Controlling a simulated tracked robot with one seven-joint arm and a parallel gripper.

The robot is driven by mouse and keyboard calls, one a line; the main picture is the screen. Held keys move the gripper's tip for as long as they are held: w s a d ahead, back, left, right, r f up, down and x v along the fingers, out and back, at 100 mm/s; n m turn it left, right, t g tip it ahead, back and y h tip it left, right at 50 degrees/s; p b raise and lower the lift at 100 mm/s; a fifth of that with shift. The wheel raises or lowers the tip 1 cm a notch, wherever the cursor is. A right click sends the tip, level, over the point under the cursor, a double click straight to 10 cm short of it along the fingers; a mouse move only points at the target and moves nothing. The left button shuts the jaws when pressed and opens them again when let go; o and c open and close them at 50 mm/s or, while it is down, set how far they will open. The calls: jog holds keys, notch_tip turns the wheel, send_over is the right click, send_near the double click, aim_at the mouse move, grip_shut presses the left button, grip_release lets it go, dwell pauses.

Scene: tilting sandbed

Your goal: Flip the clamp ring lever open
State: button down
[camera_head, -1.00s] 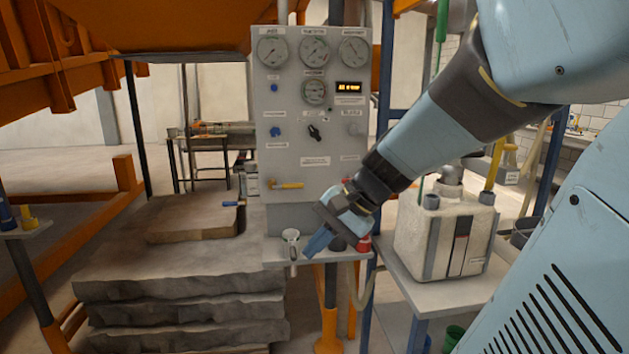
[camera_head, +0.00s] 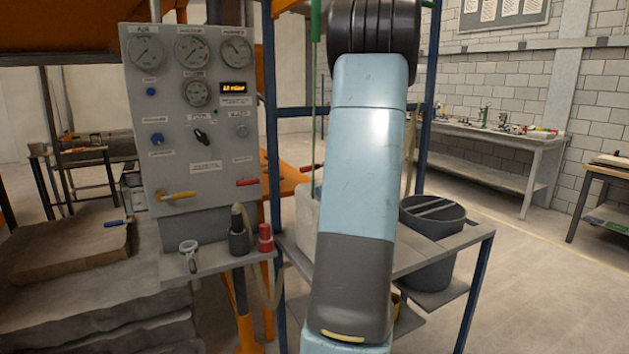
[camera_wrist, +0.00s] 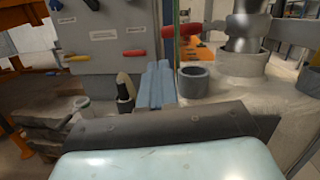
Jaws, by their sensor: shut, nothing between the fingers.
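My gripper (camera_wrist: 157,84) shows in the wrist view with its blue fingers together and empty. It points toward the scene between a black-handled tool and a grey cup. In the head view my arm hides most of this block (camera_head: 305,215) and the fitting. My gripper is out of sight there.
The gauge panel (camera_head: 220,140) has a yellow lever (camera_head: 178,196) and a red lever (camera_head: 247,182). Its shelf (camera_head: 212,265) holds a metal cup (camera_head: 189,250), a black-handled tool (camera_head: 238,235) and a red item (camera_head: 265,238). A blue post (camera_head: 270,120) and a dark bin (camera_head: 433,240) stand nearby.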

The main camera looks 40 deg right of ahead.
aim_at(315, 167)
jog(key=shift+s+d+f+m+h, duration=0.2)
jog(key=shift+s+d+m+h, duration=0.2)
jog(key=shift+d, duration=0.2)
jog(key=shift+s+d+f+m+h, duration=0.15)
jog(key=shift+d+m+h, duration=0.15)
jog(key=shift+d+h, duration=0.25)
jog(key=shift+y, duration=0.25)
jog(key=x, duration=1)
jog(key=shift+r, duration=0.1)
